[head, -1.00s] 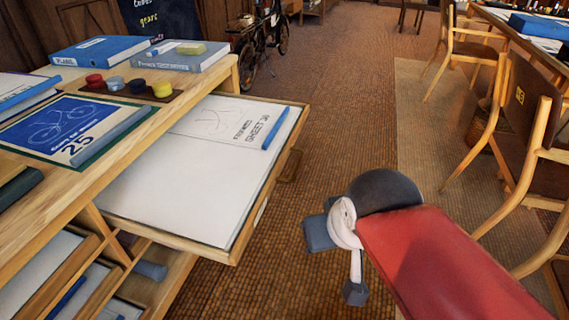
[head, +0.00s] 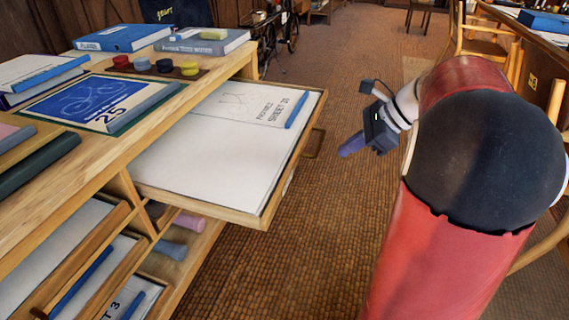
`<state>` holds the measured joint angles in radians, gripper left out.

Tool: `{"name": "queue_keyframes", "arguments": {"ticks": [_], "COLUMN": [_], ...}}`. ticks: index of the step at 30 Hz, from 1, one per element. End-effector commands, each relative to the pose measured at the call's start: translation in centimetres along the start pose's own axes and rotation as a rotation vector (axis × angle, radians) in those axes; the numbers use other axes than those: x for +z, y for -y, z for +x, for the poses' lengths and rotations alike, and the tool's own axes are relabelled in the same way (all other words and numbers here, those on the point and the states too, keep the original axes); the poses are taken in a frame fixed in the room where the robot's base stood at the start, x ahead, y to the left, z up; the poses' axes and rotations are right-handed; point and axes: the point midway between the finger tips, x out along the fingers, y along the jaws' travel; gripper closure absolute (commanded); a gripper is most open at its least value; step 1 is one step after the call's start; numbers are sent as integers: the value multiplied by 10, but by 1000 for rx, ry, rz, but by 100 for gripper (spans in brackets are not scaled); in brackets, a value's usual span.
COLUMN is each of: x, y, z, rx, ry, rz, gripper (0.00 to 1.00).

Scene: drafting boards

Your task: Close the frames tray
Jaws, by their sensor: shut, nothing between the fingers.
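The frames tray (head: 194,151) is a shallow wooden drawer pulled out to the right from the cabinet. It holds a large white sheet with a drawing and lettering, and a blue pencil (head: 297,109) along its right side. A handle (head: 315,141) shows on its front, facing right. My gripper (head: 350,148) is in front of the tray, to the right of the handle and apart from it. Its fingers look shut and empty, pointing left toward the tray. The red and black links of my arm fill the right side of the view.
The wooden cabinet top (head: 215,82) bears books (head: 205,41), a bicycle print (head: 88,100) and colour pots (head: 164,66). Lower trays and rolled sheets (head: 187,221) show below. A bicycle (head: 270,35) stands behind. Chairs (head: 478,45) stand at right. Floor between is clear.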

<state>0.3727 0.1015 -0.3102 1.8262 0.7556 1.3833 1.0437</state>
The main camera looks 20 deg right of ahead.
Motion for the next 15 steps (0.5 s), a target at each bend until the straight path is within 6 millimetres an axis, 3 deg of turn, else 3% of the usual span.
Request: {"name": "queue_keyframes", "arguments": {"ticks": [3,8,15], "x": [-21,-27,-25], "y": [22,31,31], "z": [-2,0,38], "rx": [-16,-23,-18], "ry": [48,72,72], "rz": [158,225,224], "gripper": [100,100,100]}}
